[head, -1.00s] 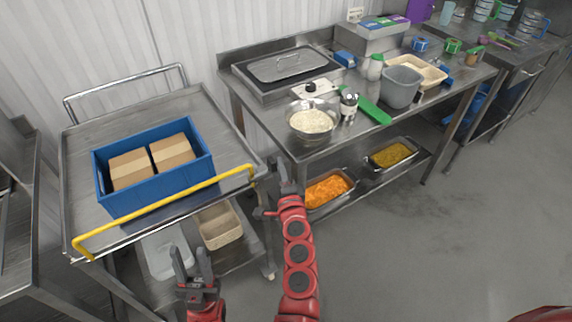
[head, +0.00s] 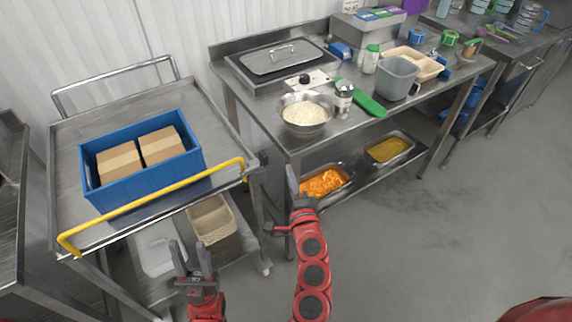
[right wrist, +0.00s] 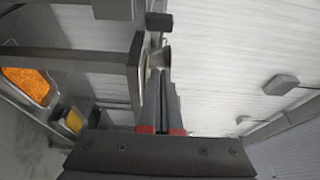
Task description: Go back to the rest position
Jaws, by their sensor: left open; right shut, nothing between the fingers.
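My left gripper (head: 191,258) is at the lower left of the head view, in front of the cart's lower shelf, with its two fingers apart and nothing between them. My right gripper (head: 292,181) is near the middle, pointing up in front of the steel table's near left leg. Its fingers are together and empty. In the right wrist view its closed fingers (right wrist: 168,100) point up the picture, beside a steel table edge. Both grippers hold nothing.
A cart (head: 75,135) with a yellow handle carries a blue crate (head: 150,187) of cardboard boxes. The steel table (head: 325,140) holds a bowl of rice (head: 305,113), a shaker (head: 344,97) and a grey container (head: 397,78). Food pans (head: 326,182) sit below. Open floor (head: 440,230) lies to the right.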

